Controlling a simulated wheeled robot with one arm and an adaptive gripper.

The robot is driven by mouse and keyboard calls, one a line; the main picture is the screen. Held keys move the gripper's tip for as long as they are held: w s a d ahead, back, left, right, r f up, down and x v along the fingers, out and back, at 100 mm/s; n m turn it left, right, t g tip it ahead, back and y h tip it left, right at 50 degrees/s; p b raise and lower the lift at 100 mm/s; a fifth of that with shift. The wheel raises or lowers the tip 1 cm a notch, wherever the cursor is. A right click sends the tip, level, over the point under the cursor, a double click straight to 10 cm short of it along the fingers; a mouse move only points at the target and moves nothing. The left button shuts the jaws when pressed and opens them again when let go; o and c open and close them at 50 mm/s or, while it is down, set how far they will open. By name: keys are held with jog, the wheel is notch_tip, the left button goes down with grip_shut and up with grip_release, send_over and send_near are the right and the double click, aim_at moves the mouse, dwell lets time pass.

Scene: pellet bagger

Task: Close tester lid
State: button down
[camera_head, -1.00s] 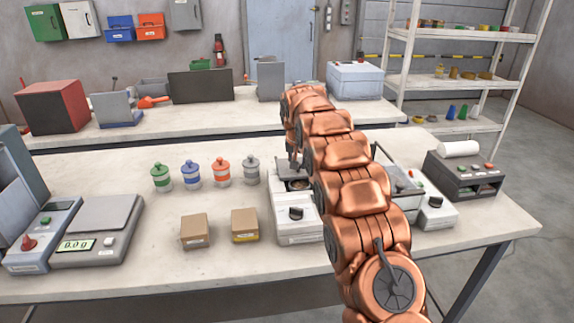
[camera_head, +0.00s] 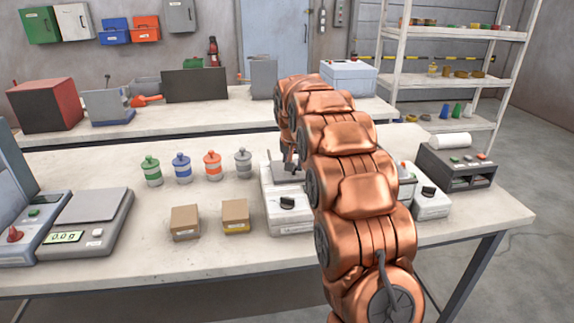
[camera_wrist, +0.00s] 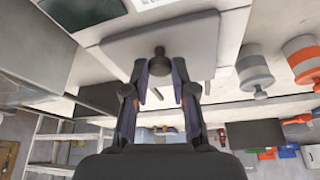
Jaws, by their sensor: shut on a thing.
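The white tester (camera_head: 288,215) with a dark front knob stands on the near bench, partly behind my arm. Its grey lid (camera_head: 283,173) lies over the top, and the round opening does not show. In the wrist view the lid (camera_wrist: 190,45) is a flat grey plate with a dark round knob (camera_wrist: 158,53). My gripper (camera_wrist: 158,75) has its two fingers on either side of that knob and is shut on it. In the head view my gripper (camera_head: 290,163) is small and mostly hidden by my arm, so the lid's exact angle is hard to tell.
Several banded canisters (camera_head: 182,168) stand left of the tester. Two small cardboard boxes (camera_head: 185,222) sit in front of them. A scale (camera_head: 90,220) is at the left. Another white device (camera_head: 430,202) and a dark printer (camera_head: 458,163) stand right of my arm.

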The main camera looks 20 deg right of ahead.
jog(key=shift+s, duration=0.15)
jog(key=c, duration=1.2)
grip_release()
jog(key=shift+s, duration=0.1)
jog(key=shift+o, duration=1.3)
jog(key=shift+r, duration=0.1)
jog(key=v, duration=1.2)
